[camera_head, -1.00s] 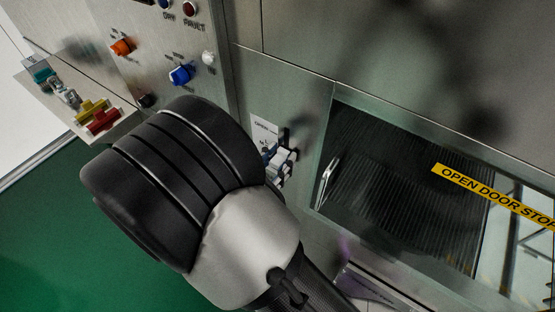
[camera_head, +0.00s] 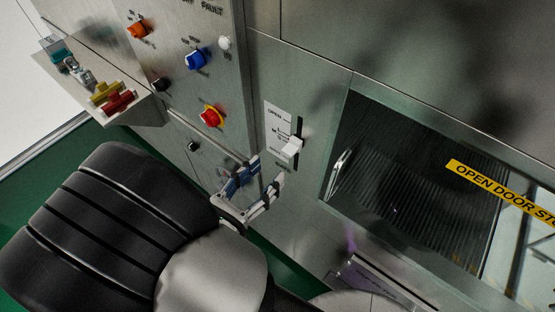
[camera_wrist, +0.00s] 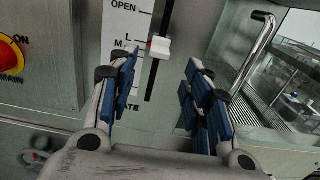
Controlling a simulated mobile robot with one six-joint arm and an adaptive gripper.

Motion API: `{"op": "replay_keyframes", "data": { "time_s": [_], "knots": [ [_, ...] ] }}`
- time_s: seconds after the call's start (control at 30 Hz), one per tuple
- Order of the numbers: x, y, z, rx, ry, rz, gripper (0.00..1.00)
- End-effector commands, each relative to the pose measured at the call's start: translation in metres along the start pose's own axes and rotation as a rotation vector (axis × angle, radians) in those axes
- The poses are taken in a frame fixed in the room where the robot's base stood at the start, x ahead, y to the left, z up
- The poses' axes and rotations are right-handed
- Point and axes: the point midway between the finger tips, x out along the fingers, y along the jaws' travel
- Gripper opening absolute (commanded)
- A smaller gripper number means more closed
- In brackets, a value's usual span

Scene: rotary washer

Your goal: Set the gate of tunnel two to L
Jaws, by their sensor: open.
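The gate slider has a white handle (camera_head: 291,149) in a dark upright slot beside a white label plate (camera_head: 277,117). OPEN is printed at the top of the plate. My gripper (camera_head: 262,174) is open and empty, in front of the panel to the lower left of the handle in the head view. In the wrist view the handle shows between and just beyond the open fingers (camera_wrist: 162,62). Lower lettering is partly hidden.
A red-and-yellow switch (camera_head: 212,116), a blue knob (camera_head: 196,59) and an orange knob (camera_head: 140,29) are on the panel at left. Coloured valve handles (camera_head: 112,97) stand on a ledge. Right of the slider is a window with a metal door handle (camera_wrist: 258,45).

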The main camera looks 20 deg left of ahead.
Motion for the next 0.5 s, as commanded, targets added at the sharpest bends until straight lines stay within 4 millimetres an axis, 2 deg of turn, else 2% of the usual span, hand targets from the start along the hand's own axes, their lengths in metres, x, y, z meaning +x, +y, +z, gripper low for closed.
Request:
{"op": "replay_keyframes", "data": {
  "time_s": [0.1,0.2,0.5],
  "knots": [
    [-0.016,0.001,0.000,0.001,0.000,0.003,0.45],
    [-0.023,0.000,0.000,0.001,0.001,0.001,0.45],
    [-0.025,0.000,0.000,0.000,0.000,-0.001,0.45]
  ]
}}
